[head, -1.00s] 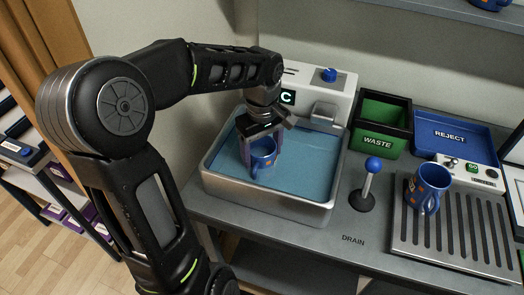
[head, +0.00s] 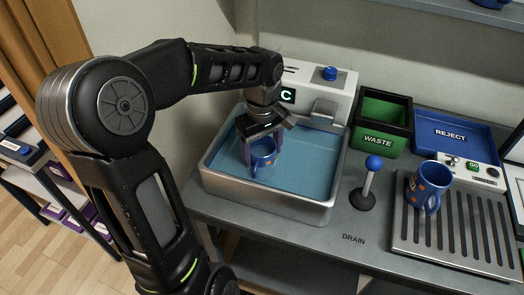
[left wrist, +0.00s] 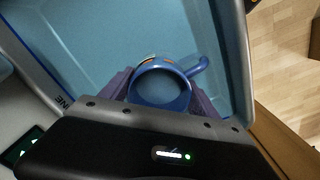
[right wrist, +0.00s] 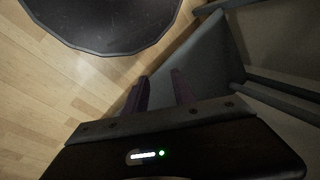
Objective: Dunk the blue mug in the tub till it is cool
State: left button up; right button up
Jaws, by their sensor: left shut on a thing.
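A blue mug (head: 262,159) with orange marks is upright inside the steel tub (head: 265,208), which holds blue water. My left gripper (head: 261,149) comes down from above and is shut on the mug, a finger on each side. In the left wrist view I look into the mug (left wrist: 160,88), with its handle at upper right. The mug's base is at or in the water; I cannot tell how deep. My right gripper (right wrist: 159,92) shows only in the right wrist view, fingers apart and empty, above the floor.
To the right are a blue-topped lever (head: 371,178), a green WASTE bin (head: 379,141), a blue REJECT tray (head: 450,134) and another blue mug (head: 428,187) on the drain rack (head: 455,245).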

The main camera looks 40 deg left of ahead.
dwell(0.3)
pick_arm(q)
jog(key=shift+r+p, duration=1.2)
jog(key=shift+r, duration=0.45)
notch_tip(320, 180, up, 8)
jog(key=p, duration=0.6)
jog(key=shift+r, duration=0.15)
